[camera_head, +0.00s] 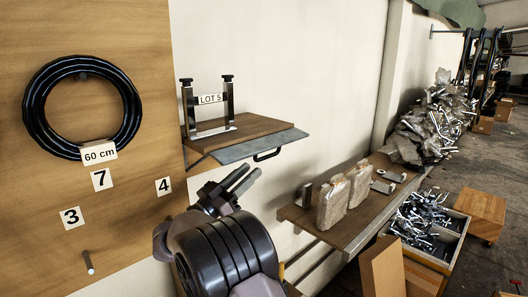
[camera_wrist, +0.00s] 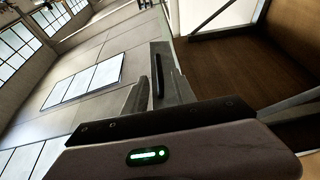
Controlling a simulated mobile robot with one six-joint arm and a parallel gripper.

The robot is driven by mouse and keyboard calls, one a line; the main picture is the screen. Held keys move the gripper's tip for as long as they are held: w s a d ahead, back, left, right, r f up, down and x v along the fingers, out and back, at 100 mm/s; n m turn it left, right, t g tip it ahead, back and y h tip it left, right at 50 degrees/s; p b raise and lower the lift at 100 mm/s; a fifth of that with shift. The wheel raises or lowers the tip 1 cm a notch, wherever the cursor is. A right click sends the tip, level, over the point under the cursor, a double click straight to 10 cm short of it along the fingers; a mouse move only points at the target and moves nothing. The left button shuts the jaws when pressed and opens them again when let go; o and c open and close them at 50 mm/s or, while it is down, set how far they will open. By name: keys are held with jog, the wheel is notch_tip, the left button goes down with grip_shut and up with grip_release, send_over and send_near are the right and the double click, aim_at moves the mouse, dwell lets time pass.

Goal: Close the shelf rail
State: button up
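The shelf rail (camera_head: 262,145) is a flat grey panel with a black handle (camera_head: 267,155) on its outer edge. It lies folded out, roughly level, along the front of a wooden wall shelf (camera_head: 236,132). My gripper (camera_head: 253,176) is below the panel and nearer the camera, apart from the handle in the head view. Its two fingers point up and right with a gap between them and nothing visible held.
A metal frame labelled LOT 5 (camera_head: 209,99) stands on the shelf. A wooden board (camera_head: 130,215) with a black hose coil (camera_head: 40,125) and a peg (camera_head: 88,262) is at left. A lower bench (camera_head: 350,215) with wrapped blocks (camera_head: 332,203) is at right. White wall lies between.

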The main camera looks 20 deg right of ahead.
aim_at(265, 157)
jog(key=p+x, duration=0.1)
jog(key=x, duration=0.6)
jog(key=shift+s+r, duration=0.1)
jog(key=shift+r, duration=0.05)
grip_shut()
